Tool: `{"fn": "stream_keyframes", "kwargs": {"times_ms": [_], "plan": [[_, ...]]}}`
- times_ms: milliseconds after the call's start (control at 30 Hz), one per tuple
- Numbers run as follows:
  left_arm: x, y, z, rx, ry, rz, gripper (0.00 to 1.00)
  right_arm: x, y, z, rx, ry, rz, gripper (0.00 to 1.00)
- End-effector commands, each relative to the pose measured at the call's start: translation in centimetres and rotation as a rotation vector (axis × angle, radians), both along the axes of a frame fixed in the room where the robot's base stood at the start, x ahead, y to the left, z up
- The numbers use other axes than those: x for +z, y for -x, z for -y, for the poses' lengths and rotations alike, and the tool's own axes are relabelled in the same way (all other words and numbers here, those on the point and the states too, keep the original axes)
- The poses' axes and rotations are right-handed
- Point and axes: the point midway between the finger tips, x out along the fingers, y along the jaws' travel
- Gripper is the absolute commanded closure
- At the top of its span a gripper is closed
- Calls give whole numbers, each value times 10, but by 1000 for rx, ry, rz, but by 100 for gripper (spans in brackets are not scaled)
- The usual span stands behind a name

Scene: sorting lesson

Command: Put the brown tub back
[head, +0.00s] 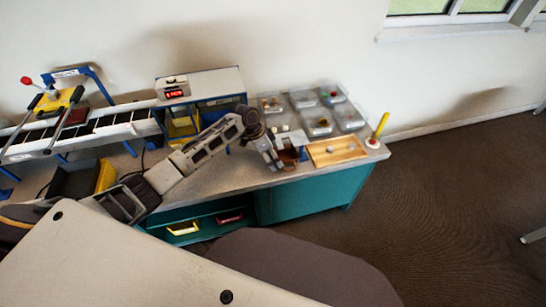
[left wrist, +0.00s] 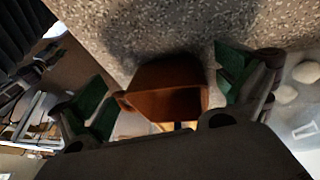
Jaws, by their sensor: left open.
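The brown tub (head: 289,156) stands near the front edge of the worktop, partly hidden by my left gripper (head: 276,154) in the head view. In the left wrist view the brown tub (left wrist: 168,76) lies between the two green-padded fingers of my left gripper (left wrist: 163,90). The fingers are open, one on each side of the tub. There seems to be a gap at the right finger; the left finger is very close to the tub's left side, and I cannot tell whether it touches. My right gripper is in neither view.
A wooden tray (head: 325,158) with a small item lies right of the tub. Several clear bins (head: 303,99) stand behind. A yellow upright handle (head: 382,124) is at the right corner. A conveyor (head: 112,122) and a machine with a red display (head: 205,86) stand to the left.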

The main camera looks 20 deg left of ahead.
Motion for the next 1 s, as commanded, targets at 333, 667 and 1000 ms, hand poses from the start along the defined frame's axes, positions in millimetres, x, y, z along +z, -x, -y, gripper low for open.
{"fn": "stream_keyframes", "kwargs": {"times_ms": [333,667,1000], "plan": [[12,1,-6,-1,-1,1,0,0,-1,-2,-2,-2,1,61],[52,5,-23,0,0,2,0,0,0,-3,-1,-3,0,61],[94,9,-42,1,-1,1,0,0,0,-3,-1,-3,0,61]]}}
